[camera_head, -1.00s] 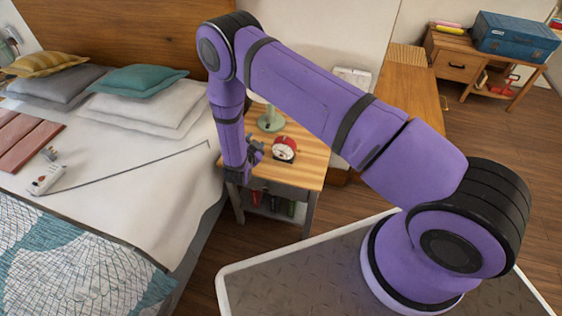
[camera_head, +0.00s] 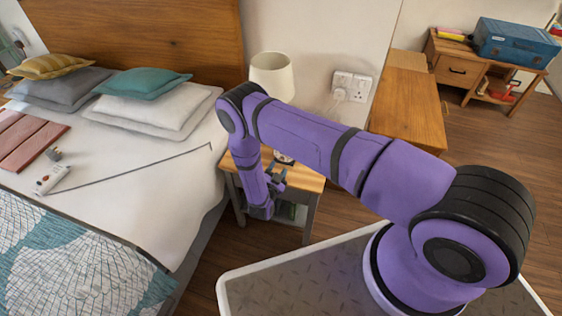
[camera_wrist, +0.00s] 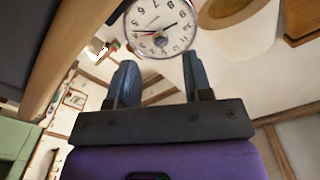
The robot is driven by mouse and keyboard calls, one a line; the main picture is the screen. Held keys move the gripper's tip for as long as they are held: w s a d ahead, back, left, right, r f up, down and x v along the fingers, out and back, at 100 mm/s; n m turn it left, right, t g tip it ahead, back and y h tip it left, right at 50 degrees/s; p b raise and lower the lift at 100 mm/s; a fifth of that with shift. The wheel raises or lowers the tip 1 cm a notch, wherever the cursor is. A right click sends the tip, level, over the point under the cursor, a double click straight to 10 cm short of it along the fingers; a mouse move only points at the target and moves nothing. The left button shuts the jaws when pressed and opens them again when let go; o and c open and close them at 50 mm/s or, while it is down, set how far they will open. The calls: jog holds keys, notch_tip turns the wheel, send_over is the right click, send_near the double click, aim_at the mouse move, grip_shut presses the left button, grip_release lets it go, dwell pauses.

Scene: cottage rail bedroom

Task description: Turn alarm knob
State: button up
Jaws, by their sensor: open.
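The alarm clock stands on the wooden nightstand (camera_head: 306,178). In the head view only a sliver of the clock (camera_head: 283,158) shows behind my arm. In the wrist view the alarm clock (camera_wrist: 160,28) shows its white dial, upside down and cut off by the top edge. My gripper (camera_head: 276,178) is at the nightstand's front side, in front of the clock. In the wrist view my gripper (camera_wrist: 157,68) is open, with nothing between its fingers, and the dial lies beyond the fingertips.
A lamp (camera_head: 272,75) stands at the back of the nightstand, beside the clock in the wrist view. The bed (camera_head: 165,185) is to the left. A wall socket (camera_head: 351,86) and a wooden cabinet (camera_head: 410,105) are to the right.

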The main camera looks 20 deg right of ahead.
jog(key=shift+x, duration=2.35)
grip_shut()
